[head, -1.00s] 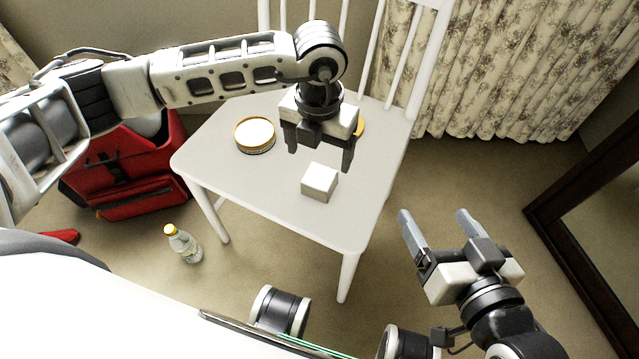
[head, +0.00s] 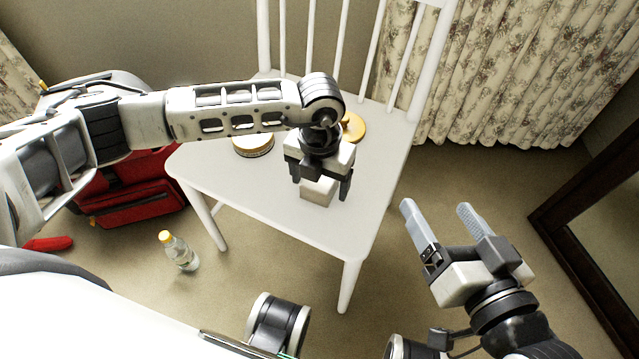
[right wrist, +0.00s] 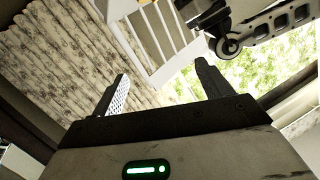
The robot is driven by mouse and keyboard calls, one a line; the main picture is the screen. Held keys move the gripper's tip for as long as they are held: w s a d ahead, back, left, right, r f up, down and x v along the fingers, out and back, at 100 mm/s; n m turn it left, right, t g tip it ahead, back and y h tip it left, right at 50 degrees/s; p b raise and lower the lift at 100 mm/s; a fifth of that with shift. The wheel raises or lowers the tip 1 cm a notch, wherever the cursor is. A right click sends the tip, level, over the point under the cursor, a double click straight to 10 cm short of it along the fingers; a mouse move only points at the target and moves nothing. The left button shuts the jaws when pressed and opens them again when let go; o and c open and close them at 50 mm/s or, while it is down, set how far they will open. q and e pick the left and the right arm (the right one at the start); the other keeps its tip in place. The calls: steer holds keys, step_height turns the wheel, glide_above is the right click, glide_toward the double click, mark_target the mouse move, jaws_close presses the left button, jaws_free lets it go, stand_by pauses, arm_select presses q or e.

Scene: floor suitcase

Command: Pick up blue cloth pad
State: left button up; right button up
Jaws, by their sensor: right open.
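No blue cloth pad shows in any view. A small pale grey-white block (head: 317,194) sits on the white chair seat (head: 235,192), partly hidden under my left gripper. My left gripper (head: 321,188) points down over the block, with its fingers apart on either side of it. I cannot tell whether the fingers touch it. My right gripper (head: 434,206) is open and empty to the right of the chair, above the floor. Its spread fingers also show in the right wrist view (right wrist: 162,72).
A round tin (head: 253,147) and a yellow round lid-like object (head: 353,127) lie on the seat. A red suitcase (head: 135,205) stands left of the chair. A bottle (head: 181,252) stands on the floor. A dark-framed mirror (head: 580,240) is at the right, floral curtains (head: 510,70) behind.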

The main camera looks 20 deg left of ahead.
arm_select(q)
steer(key=c, duration=0.8)
